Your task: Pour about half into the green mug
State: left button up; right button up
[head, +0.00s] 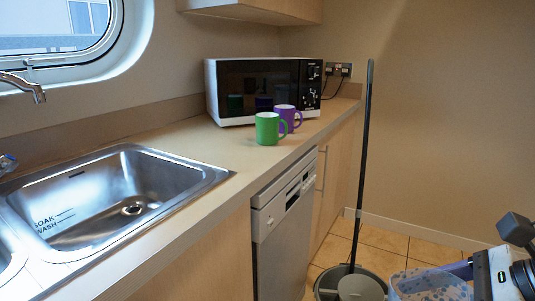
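The green mug (267,129) stands upright on the counter, in front of the microwave. A purple mug (286,119) stands just behind it to the right. The insides of both mugs are not visible. Part of my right arm and gripper (497,272) shows at the lower right edge, well away from the mugs; its fingertips cannot be made out. Beside it is a pale, speckled, see-through container (428,285) with a purple part at its top, cut off by the bottom edge. I cannot tell whether the gripper holds it. My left gripper is not in view.
A microwave (262,90) stands behind the mugs. A steel sink (125,195) with a tap (25,86) fills the near left of the counter (215,152). A dark pole (363,150) rises from a grey round item (350,284) on the tiled floor. Counter between sink and mugs is clear.

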aim_at(266, 123)
jog(key=z, duration=1.5)
jog(key=i, duration=1.9)
jog(key=u, duration=3.4)
